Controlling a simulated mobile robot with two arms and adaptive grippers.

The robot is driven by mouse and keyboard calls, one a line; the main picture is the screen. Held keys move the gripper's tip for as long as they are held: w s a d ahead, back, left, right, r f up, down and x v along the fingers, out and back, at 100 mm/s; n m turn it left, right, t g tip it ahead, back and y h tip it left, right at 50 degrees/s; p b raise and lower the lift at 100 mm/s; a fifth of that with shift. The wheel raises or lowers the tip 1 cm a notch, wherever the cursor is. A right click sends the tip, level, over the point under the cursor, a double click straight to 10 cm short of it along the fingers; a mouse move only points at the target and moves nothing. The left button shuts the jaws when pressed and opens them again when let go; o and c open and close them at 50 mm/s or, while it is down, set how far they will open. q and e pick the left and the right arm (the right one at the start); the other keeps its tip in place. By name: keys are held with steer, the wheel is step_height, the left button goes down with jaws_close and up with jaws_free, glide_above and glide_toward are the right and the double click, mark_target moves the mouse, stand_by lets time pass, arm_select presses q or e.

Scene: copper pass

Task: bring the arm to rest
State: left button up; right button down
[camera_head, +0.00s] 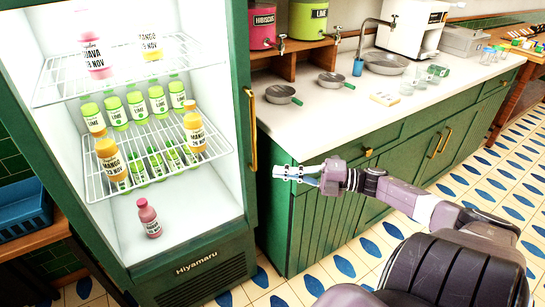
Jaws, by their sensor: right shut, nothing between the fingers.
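My right arm reaches in from the lower right, and its gripper (287,173) is in front of the green cabinet, just below the counter edge. The gripper is shut and empty, pointing left toward the fridge. It is to the right of the fridge's brass handle and seems apart from it. My left gripper is not in view.
An open green fridge (190,271) holds bottles on wire shelves; a pink bottle (149,217) stands on its floor. The white counter (300,128) carries pans, a sink and dispensers. A blue crate (25,210) is at left. Tiled floor (330,267) shows below the cabinet.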

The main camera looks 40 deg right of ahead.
steer(key=v, duration=0.8)
steer(key=shift+s+d, duration=0.2)
steer(key=shift+s, duration=0.1)
steer(key=s+d+f+m+t+h, duration=0.15)
steer(key=f+m+h, duration=0.3)
steer(key=f, duration=0.45)
steer(key=s+d+f+m+g+h, duration=0.1)
steer(key=d+f+m+h, duration=0.3)
steer(key=f, duration=0.4)
steer(key=s+a+f+m+g+h, duration=0.2)
steer(key=s+f+m, duration=0.2)
steer(key=f, duration=0.5)
steer(key=s+a+f+m+g+h, duration=0.1)
steer(key=s+f+m, duration=0.25)
steer(key=f, duration=0.55)
steer(key=s+a+f+m+g, duration=0.55)
steer(key=s+a+f, duration=0.75)
steer(key=a+f, duration=0.3)
steer(key=s+a+f+g, duration=0.2)
steer(key=s+a, duration=0.3)
steer(key=a, duration=0.3)
steer(key=s+a+f+m+g, duration=0.1)
steer(key=s+a+f+g, duration=0.2)
steer(key=s+a+f, duration=0.2)
steer(key=s+a+y+p, duration=0.1)
steer(key=a, duration=0.2)
steer(key=shift+f+g, duration=0.25)
steer(key=shift+g, duration=0.05)
